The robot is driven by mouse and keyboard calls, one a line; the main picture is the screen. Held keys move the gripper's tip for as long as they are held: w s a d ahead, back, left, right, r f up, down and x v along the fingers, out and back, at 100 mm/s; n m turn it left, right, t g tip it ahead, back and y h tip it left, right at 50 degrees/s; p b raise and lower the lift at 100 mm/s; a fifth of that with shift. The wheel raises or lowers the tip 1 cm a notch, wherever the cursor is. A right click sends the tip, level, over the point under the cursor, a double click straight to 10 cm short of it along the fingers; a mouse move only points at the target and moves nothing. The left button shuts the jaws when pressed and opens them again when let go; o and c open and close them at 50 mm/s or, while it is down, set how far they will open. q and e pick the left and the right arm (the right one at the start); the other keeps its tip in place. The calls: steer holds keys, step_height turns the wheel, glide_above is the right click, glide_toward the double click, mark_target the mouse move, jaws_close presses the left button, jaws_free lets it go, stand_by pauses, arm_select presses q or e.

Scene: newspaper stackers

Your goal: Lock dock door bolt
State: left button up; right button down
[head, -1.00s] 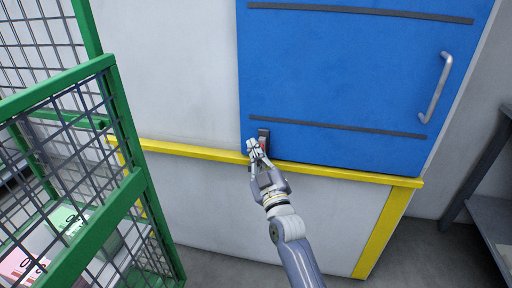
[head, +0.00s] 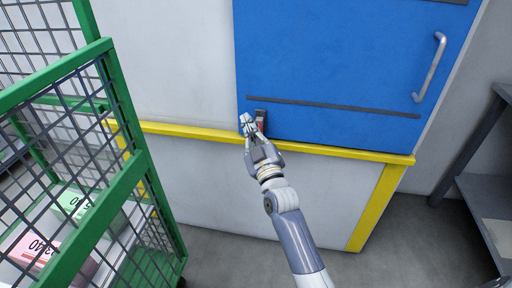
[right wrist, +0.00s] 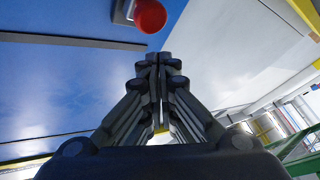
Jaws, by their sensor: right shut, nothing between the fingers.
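The blue dock door (head: 330,60) fills the upper right of the head view, with a grey handle on its right side. The bolt (head: 261,117) is a small dark grey fitting with a red part at the door's lower left corner. In the right wrist view the bolt's round red knob (right wrist: 150,15) shows at the top, apart from the fingers. My right gripper (head: 247,122) is shut and empty, just left of the bolt in the head view. It partly covers the bolt there. The right wrist view shows its fingers (right wrist: 160,62) together. My left gripper is not in view.
A yellow ledge (head: 330,148) runs below the door. A green mesh cage (head: 125,195) with bundles inside stands at the left. A grey shelf (head: 485,195) stands at the right edge. The floor between is clear.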

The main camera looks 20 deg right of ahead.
arm_select(q)
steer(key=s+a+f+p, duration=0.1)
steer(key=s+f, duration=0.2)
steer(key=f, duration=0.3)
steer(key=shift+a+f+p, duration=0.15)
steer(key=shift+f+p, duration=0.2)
steer(key=shift+p, duration=0.05)
arm_select(e)
steer(key=r+v, duration=0.1)
steer(key=v, duration=0.8)
steer(key=shift+s+a, duration=0.4)
steer(key=shift+r, duration=0.1)
